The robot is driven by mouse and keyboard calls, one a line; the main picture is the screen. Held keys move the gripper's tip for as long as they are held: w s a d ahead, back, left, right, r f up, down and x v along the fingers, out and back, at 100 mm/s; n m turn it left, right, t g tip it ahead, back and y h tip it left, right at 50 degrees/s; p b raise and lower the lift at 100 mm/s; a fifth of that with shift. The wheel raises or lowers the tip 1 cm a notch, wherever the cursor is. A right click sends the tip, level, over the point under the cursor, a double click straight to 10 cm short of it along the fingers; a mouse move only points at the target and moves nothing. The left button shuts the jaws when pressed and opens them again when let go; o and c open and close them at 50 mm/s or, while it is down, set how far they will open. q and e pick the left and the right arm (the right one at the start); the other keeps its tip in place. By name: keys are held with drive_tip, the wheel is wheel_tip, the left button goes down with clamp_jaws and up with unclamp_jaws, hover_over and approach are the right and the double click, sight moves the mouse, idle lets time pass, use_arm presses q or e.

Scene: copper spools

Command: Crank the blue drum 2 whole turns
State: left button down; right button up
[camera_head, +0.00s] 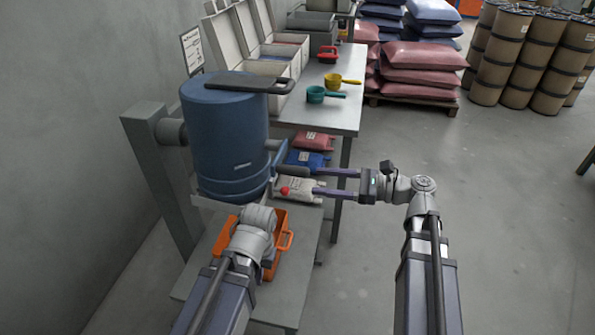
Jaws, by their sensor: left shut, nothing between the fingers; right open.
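The blue drum (225,135) stands upright, held on a grey frame (160,165) at the left. A dark flat bar (250,85) lies across its top. A red knob (284,190) shows at the drum's lower right side; how it joins the drum is hard to make out. My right gripper (293,181) is open, reaching from the right, with its fingertips around or just in front of the knob; contact cannot be told. My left gripper (266,262) is shut and empty, low in front of the drum over the orange crate (283,225), mostly hidden by its wrist.
A table (345,115) behind holds open boxes, a teal scoop (320,94), a yellow scoop (340,79) and a red object (328,54). Bags (308,160) lie beneath it. Stacked sacks (422,70) and brown drums (500,60) stand farther back.

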sight(297, 171)
drive_tip(key=shift+m+y, duration=0.3)
drive_tip(key=shift+m, duration=0.1)
drive_tip(key=shift+w+r+x, duration=0.1)
drive_tip(key=shift+r+x, duration=0.15)
drive_tip(key=shift+x, duration=0.95)
drive_tip(key=shift+w+r+x, duration=0.1)
drive_tip(key=shift+r+x, duration=0.2)
drive_tip(key=shift+x, duration=0.9)
drive_tip(key=shift+w+r+x, duration=0.1)
drive_tip(key=shift+r+x, duration=0.15)
drive_tip(key=shift+x, duration=0.95)
drive_tip(key=shift+d, duration=0.1)
clamp_jaws()
